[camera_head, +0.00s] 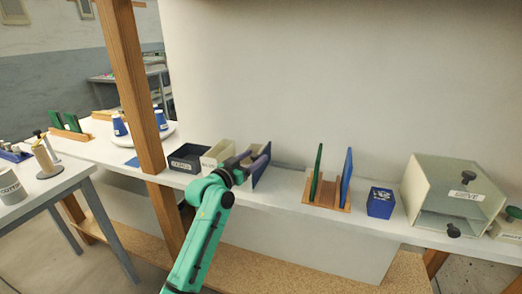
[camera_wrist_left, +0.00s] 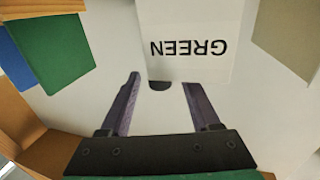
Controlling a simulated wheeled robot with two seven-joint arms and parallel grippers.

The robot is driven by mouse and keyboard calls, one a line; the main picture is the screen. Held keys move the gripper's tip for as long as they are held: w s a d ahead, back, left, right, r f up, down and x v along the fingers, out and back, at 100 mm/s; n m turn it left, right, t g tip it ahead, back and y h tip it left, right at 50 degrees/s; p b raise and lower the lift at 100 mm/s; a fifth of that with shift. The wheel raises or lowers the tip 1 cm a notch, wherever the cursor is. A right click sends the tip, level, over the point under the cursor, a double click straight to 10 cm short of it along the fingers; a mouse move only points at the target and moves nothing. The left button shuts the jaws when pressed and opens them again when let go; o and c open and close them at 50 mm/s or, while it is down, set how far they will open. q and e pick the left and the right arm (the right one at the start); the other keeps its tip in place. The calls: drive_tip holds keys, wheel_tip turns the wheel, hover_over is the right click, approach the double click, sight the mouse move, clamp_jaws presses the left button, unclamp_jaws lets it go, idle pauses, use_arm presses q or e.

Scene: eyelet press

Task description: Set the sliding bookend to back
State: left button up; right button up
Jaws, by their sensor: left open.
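A wooden rack (camera_head: 328,204) stands on the white shelf with an upright green panel (camera_head: 318,172) and a blue panel (camera_head: 346,178). I cannot tell which part is the sliding bookend. In the left wrist view a white piece labelled GREEN (camera_wrist_left: 190,30), seen upside down, lies ahead of my open fingers (camera_wrist_left: 165,82). A small dark rounded part (camera_wrist_left: 160,86) shows at its edge, between the fingertips. No hold is visible. My right gripper is not in view.
A dark bin (camera_head: 186,160) and a cream bin (camera_head: 217,153) stand left of my gripper. A blue box (camera_head: 380,203) and a clear-fronted case (camera_head: 450,190) stand to the right. A wooden post (camera_head: 136,90) rises at the left. The shelf between gripper and rack is clear.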

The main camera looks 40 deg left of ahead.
use_arm(q)
drive_tip(key=w, duration=0.3)
drive_tip(key=shift+w+a, duration=0.15)
drive_tip(key=shift+w, duration=0.2)
clamp_jaws()
idle(1.1)
